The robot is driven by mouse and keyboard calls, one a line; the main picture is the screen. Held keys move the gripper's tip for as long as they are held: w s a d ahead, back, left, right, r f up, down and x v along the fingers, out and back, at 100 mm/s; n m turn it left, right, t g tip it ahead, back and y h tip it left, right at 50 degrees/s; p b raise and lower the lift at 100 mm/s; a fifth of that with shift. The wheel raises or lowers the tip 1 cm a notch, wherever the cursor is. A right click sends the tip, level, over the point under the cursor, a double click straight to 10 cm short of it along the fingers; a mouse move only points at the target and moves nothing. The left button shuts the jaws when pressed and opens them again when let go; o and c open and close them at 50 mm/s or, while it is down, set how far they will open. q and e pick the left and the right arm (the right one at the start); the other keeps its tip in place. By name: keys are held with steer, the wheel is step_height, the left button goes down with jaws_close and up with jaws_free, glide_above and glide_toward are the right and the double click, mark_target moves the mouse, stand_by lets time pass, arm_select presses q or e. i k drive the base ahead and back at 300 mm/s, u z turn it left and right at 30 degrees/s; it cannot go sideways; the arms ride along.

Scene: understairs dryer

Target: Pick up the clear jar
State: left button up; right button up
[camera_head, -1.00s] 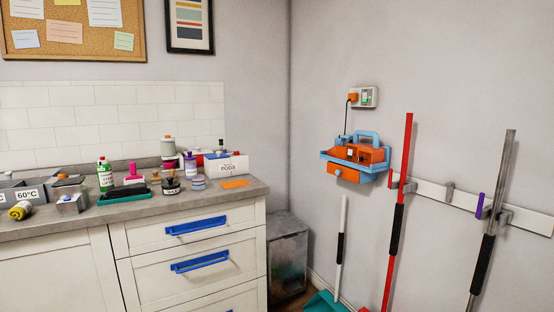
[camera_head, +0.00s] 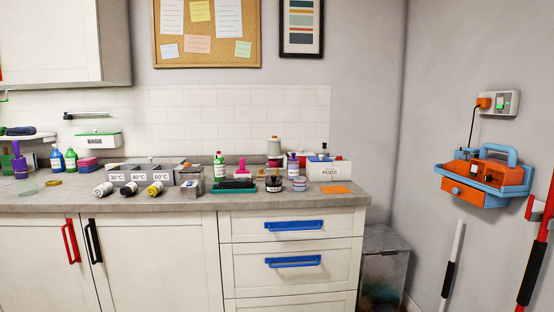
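A small see-through vessel (camera_head: 28,187), which looks like the clear jar, stands on the grey worktop (camera_head: 130,202) at the far left of the head view. It is faint and small, so its exact shape is hard to tell. A gold-coloured round lid or ring (camera_head: 53,183) lies just to its right. A purple-topped item (camera_head: 19,160) stands right behind it. Neither of my grippers is in view.
Sorting bins (camera_head: 140,174) marked with temperatures stand mid-left, with several rolled items in front. A green tray (camera_head: 234,188) and several bottles and jars crowd the right. A wall cabinet (camera_head: 65,45) hangs at upper left. Cupboard handles (camera_head: 94,241) stick out below.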

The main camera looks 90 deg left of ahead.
mark_target(27, 184)
steer(key=u, duration=3.85)
steer(key=k, duration=1.15)
steer(key=u, duration=0.45)
steer(key=i, duration=1.65)
